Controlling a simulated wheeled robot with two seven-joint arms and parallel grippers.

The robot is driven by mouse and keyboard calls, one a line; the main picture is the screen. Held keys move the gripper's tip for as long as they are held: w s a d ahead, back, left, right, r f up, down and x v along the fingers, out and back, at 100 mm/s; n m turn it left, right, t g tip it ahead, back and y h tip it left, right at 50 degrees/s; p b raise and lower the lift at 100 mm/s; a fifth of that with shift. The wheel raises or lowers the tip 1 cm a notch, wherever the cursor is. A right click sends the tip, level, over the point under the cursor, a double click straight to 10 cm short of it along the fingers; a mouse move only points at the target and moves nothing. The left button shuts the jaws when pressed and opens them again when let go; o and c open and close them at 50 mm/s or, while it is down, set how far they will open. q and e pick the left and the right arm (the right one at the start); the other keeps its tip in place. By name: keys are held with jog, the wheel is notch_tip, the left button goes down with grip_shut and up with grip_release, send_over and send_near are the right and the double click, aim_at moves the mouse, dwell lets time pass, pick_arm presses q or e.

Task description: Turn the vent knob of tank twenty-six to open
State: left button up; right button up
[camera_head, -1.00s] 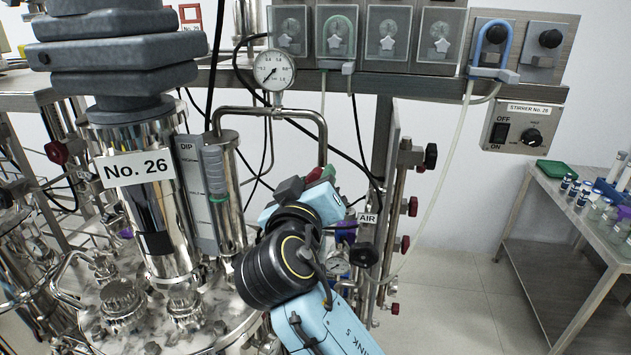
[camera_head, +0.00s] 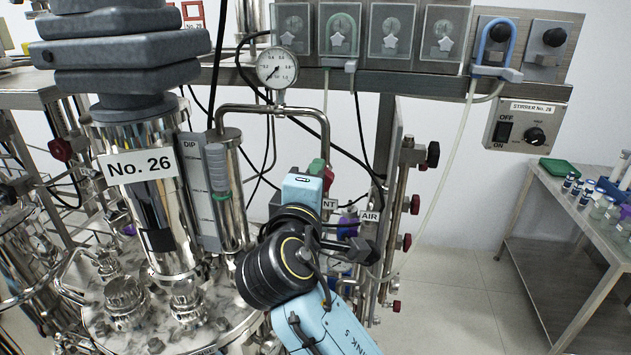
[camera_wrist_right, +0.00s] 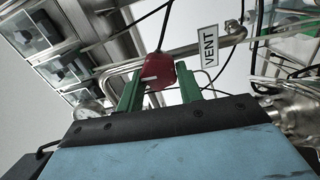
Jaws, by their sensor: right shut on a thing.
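Tank No. 26 (camera_head: 116,235) is the shiny steel vessel at the left in the head view, with its white No. 26 label (camera_head: 140,167) on the column. The red vent knob (camera_wrist_right: 159,72) sits between the green fingers of my right gripper (camera_wrist_right: 160,86) in the right wrist view, and they are shut on it. A short white mark shows on the knob, towards the left in that view. The VENT label (camera_wrist_right: 209,46) is beside it. In the head view my right gripper (camera_head: 322,170) is partly hidden by its own wrist, and the VENT label is partly covered. My left gripper is not in view.
A pressure gauge (camera_head: 277,68) and bent steel pipe stand just behind the gripper. The AIR label (camera_head: 370,216) and several red-handled valves are close on its right. The stirrer box (camera_head: 528,124) hangs at the right, above a steel side table (camera_head: 562,211).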

jog(key=n, duration=0.4)
jog(key=shift+f+n, duration=0.15)
jog(key=shift+n, duration=0.15)
dwell(0.5)
jog(key=o, duration=1)
jog(key=s+a, duration=0.2)
jog(key=s, duration=1.1)
jog(key=shift+a, duration=0.3)
jog(key=shift+s, duration=0.1)
